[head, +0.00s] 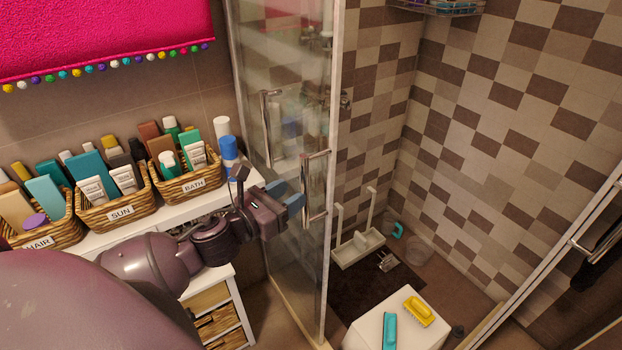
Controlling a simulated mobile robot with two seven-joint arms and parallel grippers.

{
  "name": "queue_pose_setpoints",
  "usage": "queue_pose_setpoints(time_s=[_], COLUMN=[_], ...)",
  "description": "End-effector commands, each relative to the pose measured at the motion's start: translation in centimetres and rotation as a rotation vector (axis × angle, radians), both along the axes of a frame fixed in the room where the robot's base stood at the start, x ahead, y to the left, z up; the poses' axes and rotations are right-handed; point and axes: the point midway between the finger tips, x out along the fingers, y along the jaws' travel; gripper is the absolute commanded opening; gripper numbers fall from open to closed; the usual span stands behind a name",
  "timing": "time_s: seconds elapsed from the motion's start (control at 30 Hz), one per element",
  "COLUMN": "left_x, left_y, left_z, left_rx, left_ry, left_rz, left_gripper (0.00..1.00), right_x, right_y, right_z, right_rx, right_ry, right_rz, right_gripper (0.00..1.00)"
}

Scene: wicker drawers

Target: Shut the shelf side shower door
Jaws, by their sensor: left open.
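The shelf side shower door (290,70) is a tall glass panel in a pale frame, right of the shelf. Two upright bar handles show on the glass, a farther one (268,130) and a nearer one (306,188) by the free edge. A wide gap lies open to the right of that edge. My left gripper (287,195) is open and empty, its blue fingertips just left of the nearer handle. I cannot tell whether they touch the handle or glass. My right gripper is not in view.
A blue and white can (229,152) stands close to my wrist. A white stool (400,320) with two brushes stands right of the door. Another glass door (590,250) is at far right.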

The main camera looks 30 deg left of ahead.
Motion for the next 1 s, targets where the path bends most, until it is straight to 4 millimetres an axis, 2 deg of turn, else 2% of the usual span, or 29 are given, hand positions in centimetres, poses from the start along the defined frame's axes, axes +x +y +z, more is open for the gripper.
queue_pose_setpoints(time_s=[0.3,0.5,0.9,0.93,1.0], left_x=[4.3,6.1,6.7,6.7,6.7], left_y=[-0.9,-1.2,-1.4,-1.4,-1.4], left_z=[0.1,0.1,0.0,0.0,0.0], left_rx=[-0.001,-0.002,-0.001,-0.001,-0.002], left_ry=[-0.002,-0.001,0.001,0.001,0.001], left_rz=[-0.001,0.000,-0.001,0.000,0.000], left_gripper=[0.46,0.46,0.46,0.45,0.34], right_x=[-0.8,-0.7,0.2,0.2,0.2], right_y=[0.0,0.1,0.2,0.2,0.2], right_z=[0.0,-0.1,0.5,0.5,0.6], right_rx=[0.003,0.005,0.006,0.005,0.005], right_ry=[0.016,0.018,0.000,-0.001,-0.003], right_rz=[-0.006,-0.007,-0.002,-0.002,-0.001], right_gripper=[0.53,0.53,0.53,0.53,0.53])
